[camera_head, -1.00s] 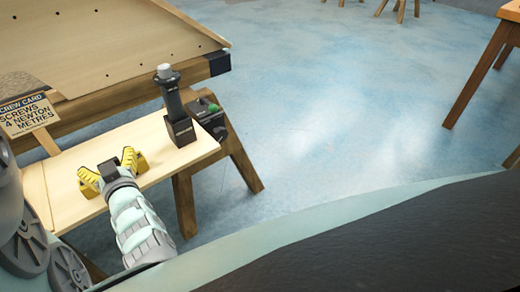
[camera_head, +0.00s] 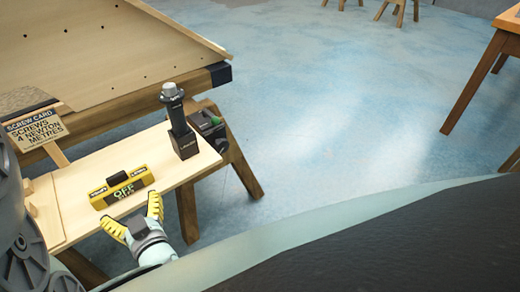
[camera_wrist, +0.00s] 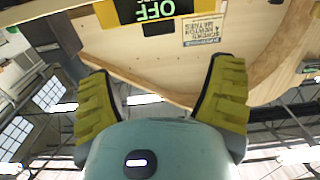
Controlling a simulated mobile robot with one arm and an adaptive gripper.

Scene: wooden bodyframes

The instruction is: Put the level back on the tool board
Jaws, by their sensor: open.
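The level (camera_head: 128,192) is a yellow and black block with a green "OFF" display and a dark knob on top. It rests upright on the pale wooden shelf (camera_head: 85,182) in the head view. In the wrist view the level (camera_wrist: 186,8) shows at the top edge, partly cut off. My gripper (camera_head: 131,213) is open and empty, its yellow ridged fingers spread just on the near side of the level. In the wrist view my gripper (camera_wrist: 163,75) has nothing between its fingers. I cannot tell for certain which surface is the tool board.
A black upright tool (camera_head: 178,120) stands at the shelf's right part, beside a dark device with a green button (camera_head: 209,122). A screw card sign (camera_head: 35,128) stands at the left. A sloped wooden panel (camera_head: 95,45) rises behind. Blue floor lies open to the right.

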